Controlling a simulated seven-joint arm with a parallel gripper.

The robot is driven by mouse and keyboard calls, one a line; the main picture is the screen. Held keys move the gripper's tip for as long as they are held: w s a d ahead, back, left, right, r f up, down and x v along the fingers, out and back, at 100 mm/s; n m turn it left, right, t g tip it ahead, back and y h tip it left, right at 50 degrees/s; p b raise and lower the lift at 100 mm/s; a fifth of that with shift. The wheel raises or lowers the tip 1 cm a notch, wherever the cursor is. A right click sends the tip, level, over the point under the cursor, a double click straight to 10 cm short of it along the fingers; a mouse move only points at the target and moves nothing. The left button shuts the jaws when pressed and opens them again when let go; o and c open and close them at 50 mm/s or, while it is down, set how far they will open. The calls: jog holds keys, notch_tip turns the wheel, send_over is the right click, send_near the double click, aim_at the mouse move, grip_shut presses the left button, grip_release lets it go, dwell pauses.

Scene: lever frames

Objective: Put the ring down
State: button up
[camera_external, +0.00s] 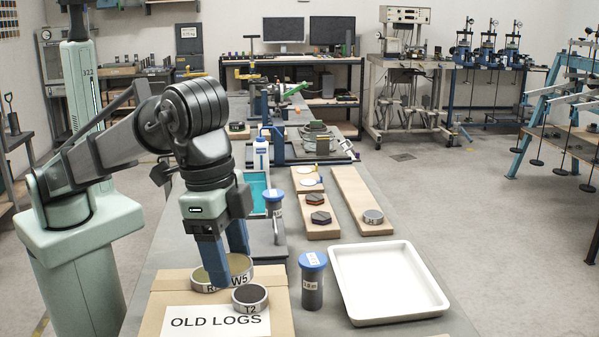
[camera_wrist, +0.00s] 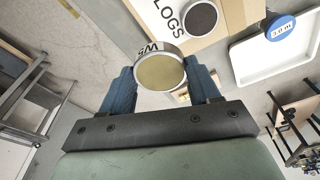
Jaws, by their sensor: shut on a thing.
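A round ring with an olive-tan face, marked W5 (camera_external: 212,279), is held between the blue fingers of my gripper (camera_external: 232,270). In the wrist view the ring (camera_wrist: 160,73) sits between the two fingertips, label toward the top. A cardboard box (camera_external: 283,300) marked OLD LOGS lies below it, and I cannot tell whether the ring touches the box. A smaller dark-filled ring marked T2 (camera_external: 250,299) rests on the box just in front of the held ring, and also shows in the wrist view (camera_wrist: 202,17).
A blue-lidded jar (camera_external: 312,282) stands right of the box. A white tray (camera_external: 388,317), empty, lies further right. Behind are wooden boards (camera_external: 352,197) with small discs, and a blue-topped stand (camera_external: 274,197). The tray's inside is clear.

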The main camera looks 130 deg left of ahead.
jog(key=s+d+m, duration=0.1)
jog(key=s+d, duration=0.2)
jog(key=m, duration=0.4)
send_near(196, 320)
jog(key=shift+h, duration=0.3)
jog(key=shift+w+a+f, duration=0.1)
jog(key=shift+w+f, duration=0.05)
jog(key=shift+f, duration=0.85)
jog(key=shift+w+a+f, duration=0.1)
jog(key=shift+w+f, duration=0.05)
jog(key=shift+f, duration=0.9)
jog(key=shift+w+a+f, duration=0.1)
jog(key=shift+w+f, duration=0.05)
jog(key=shift+f, duration=0.85)
jog(key=shift+f, duration=0.1)
jog(key=o, duration=1.2)
jog(key=r, duration=0.4)
jog(key=s+r, duration=0.1)
jog(key=r, duration=0.3)
jog(key=s+r, duration=0.1)
jog(key=r, duration=0.3)
